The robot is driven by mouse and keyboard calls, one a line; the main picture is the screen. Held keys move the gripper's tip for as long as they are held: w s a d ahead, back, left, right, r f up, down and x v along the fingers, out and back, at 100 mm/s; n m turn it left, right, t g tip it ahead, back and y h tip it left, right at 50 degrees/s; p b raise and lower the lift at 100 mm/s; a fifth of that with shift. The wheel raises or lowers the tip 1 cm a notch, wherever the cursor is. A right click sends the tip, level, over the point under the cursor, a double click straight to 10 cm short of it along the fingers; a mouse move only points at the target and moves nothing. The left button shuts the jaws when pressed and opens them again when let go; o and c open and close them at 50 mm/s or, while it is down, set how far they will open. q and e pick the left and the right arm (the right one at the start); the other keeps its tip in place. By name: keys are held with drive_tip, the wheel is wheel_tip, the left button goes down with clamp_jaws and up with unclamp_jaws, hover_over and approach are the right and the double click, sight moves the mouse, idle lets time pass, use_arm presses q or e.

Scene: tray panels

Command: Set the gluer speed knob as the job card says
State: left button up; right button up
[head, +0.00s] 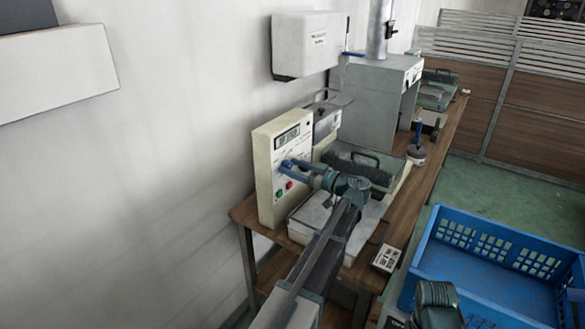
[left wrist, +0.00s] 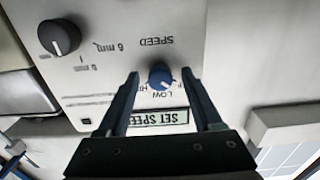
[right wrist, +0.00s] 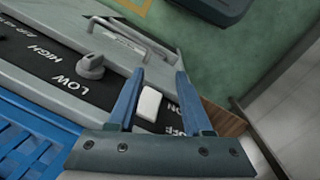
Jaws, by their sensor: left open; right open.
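The blue speed knob (left wrist: 160,75) is on the pale panel, under upside-down SPEED lettering in the left wrist view. A LOW mark and a partly covered HIGH mark lie by it. My left gripper (head: 288,165) is open at the cream gluer box (head: 267,150), its fingers on either side of the knob; contact cannot be told. A display (left wrist: 160,118) reads SET SPEED, its lower part hidden by the gripper. My right gripper (right wrist: 158,85) is open and empty, above a dark panel strip with a white switch (right wrist: 149,103). No readable job card shows.
A black knob (left wrist: 59,37) sits beside the speed knob. Red (head: 289,186) and green (head: 280,195) buttons are below the left gripper. A blue crate (head: 500,290) stands at the right. A small printed block (head: 387,258) lies at the bench edge, its print unreadable.

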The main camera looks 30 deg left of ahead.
use_arm(q)
drive_tip(key=shift+a, duration=0.1)
clamp_jaws()
idle(0.3)
drive_tip(key=shift+m, duration=0.4)
drive_tip(key=m, duration=0.4)
drive_tip(key=shift+m, duration=2.5)
unclamp_jaws()
